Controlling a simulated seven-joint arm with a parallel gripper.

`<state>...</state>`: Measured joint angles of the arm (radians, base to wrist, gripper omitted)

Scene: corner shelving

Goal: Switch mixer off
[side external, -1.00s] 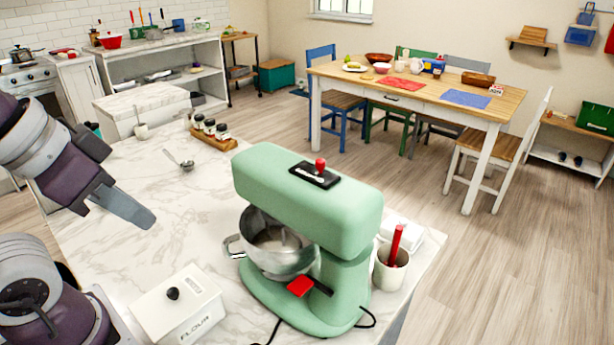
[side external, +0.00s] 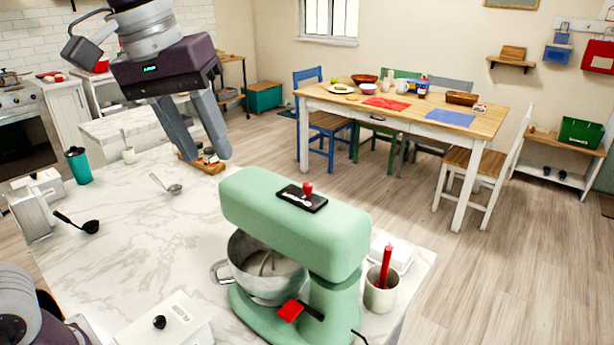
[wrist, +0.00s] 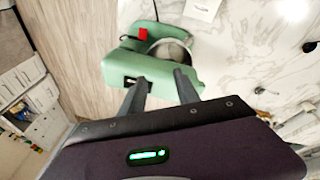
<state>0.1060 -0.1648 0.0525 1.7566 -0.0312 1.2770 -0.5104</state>
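The pale green stand mixer (side external: 310,225) stands upright on the marble counter. A black plate (side external: 290,196) with a red knob (side external: 308,189) sits on top of its head. A red-ended lever (side external: 290,311) sticks out low on its side. A steel bowl (side external: 262,266) sits under the head, which is lowered over it. My gripper (side external: 208,155) is open and empty, pointing down above the counter, behind and left of the mixer. In the wrist view, the mixer (wrist: 155,72) lies beyond my two spread fingers (wrist: 161,88). The fingers appear apart from the mixer.
A crock with a red handle (side external: 381,298) stands right of the mixer. A white flour box (side external: 178,322) is at front left. A wooden spice tray (side external: 190,163) is below my fingers.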

